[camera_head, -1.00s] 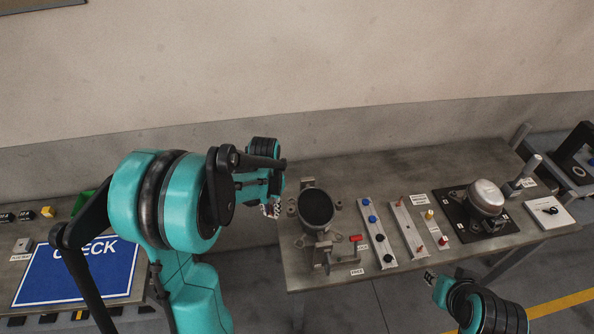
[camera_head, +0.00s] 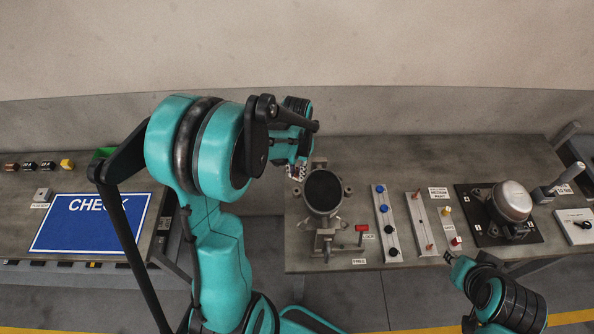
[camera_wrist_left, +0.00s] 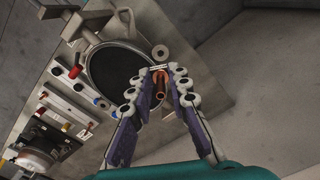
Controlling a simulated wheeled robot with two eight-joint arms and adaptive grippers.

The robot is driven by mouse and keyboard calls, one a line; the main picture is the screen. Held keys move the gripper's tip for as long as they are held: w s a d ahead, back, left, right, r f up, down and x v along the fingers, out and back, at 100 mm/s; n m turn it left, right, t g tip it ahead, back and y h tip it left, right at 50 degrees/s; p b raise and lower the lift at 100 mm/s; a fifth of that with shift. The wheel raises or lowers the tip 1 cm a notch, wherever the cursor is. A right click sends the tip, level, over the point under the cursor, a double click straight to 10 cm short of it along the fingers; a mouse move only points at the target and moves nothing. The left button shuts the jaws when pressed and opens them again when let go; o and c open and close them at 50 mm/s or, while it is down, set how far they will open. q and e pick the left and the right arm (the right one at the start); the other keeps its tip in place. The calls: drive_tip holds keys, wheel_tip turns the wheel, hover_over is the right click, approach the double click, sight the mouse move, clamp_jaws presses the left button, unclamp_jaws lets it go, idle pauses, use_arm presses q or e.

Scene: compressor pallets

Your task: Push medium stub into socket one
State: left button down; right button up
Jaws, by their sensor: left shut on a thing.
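My left gripper (camera_head: 297,172) is beside the upper left of a dark round compressor body (camera_head: 323,190) held in a metal fixture. In the left wrist view its purple-lined fingers (camera_wrist_left: 160,84) are shut on a copper stub (camera_wrist_left: 161,80). The stub is over or beside the compressor's rim (camera_wrist_left: 118,72); whether it touches a socket is hidden, and I cannot pick out socket one. My right gripper (camera_head: 449,257) is at the table's front edge, away from the compressor; its jaws are too small to read.
Right of the fixture are a red-handled clamp (camera_head: 361,229), a strip with blue and black caps (camera_head: 386,222) and a strip with copper pieces (camera_head: 420,222). Further right, a silver-domed compressor (camera_head: 511,202) stands on a black mat. A blue CHECK mat (camera_head: 92,224) lies left.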

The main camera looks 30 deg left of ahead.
sight(296, 176)
use_arm(q)
drive_tip(key=shift+s+f+b, duration=0.15)
drive_tip(key=shift+f+b, duration=0.5)
drive_tip(key=shift+f, duration=0.25)
wheel_tip(296, 176, down, 3)
drive_tip(key=shift+r+b, duration=0.2)
drive_tip(key=shift+b, duration=0.95)
drive_tip(key=shift+f+b, duration=0.5)
drive_tip(key=shift+b, duration=0.4)
drive_tip(key=shift+f+b, duration=1.15)
drive_tip(key=shift+f, duration=0.15)
drive_tip(key=c, duration=1.3)
unclamp_jaws()
drive_tip(key=shift+c, duration=0.2)
